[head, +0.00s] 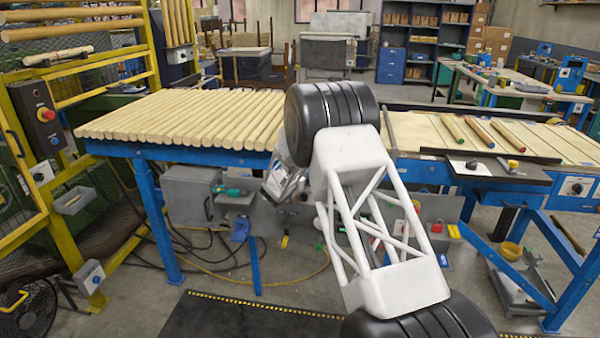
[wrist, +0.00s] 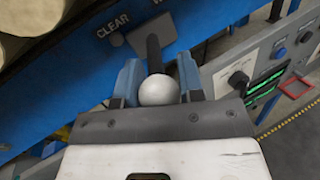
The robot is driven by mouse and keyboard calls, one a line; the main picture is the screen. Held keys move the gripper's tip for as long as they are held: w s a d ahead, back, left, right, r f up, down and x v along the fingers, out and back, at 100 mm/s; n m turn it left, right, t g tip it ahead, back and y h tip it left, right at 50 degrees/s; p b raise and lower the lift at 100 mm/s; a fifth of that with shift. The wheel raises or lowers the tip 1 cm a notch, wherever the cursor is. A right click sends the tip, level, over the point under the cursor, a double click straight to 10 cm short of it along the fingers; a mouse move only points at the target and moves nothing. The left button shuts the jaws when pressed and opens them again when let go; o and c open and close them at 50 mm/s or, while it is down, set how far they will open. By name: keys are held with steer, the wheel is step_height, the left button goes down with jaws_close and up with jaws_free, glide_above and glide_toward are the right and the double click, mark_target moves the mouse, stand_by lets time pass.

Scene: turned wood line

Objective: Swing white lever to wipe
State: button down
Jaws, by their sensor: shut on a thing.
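The white lever's round knob (wrist: 157,91) sits between the two blue fingers of my gripper (wrist: 157,82) in the wrist view. My gripper is shut on it. A dark lever shaft runs up from the knob to a grey mount on a blue panel (wrist: 75,75). The word CLEAR is printed left of the shaft, and only a W shows of a word to its right. The shaft stands nearly straight up in this view. In the head view, my arm hides the lever, and part of my gripper (head: 280,187) shows below the table edge.
Wooden rods (head: 185,118) lie in a row on the blue-framed table. A control box (wrist: 275,75) with a black knob and green displays is right of the lever. A yellow guard frame (head: 85,200) stands at left. A dark mat (head: 235,318) covers floor in front.

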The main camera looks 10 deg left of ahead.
steer(key=shift+d, duration=1.5)
steer(key=c, duration=1.6)
jaws_free()
steer(key=shift+w+d, duration=0.15)
steer(key=shift+d, duration=0.8)
steer(key=shift+c, duration=0.2)
steer(key=shift+o, duration=0.8)
steer(key=shift+w+d+r, duration=0.1)
steer(key=shift+w+d, duration=0.1)
steer(key=shift+d, duration=0.35)
steer(key=shift+w+d+n+t+y, duration=0.2)
steer(key=shift+d+n+t+y, duration=0.15)
steer(key=shift+n+y, duration=0.4)
steer(key=shift+w+r+y, duration=0.1)
steer(key=shift+r+y, duration=0.05)
steer(key=shift+y, duration=0.2)
steer(key=o, duration=0.7)
steer(key=shift+o, duration=0.2)
steer(key=v, duration=0.8)
steer(key=shift+a+f, duration=0.2)
steer(key=shift+f, duration=0.05)
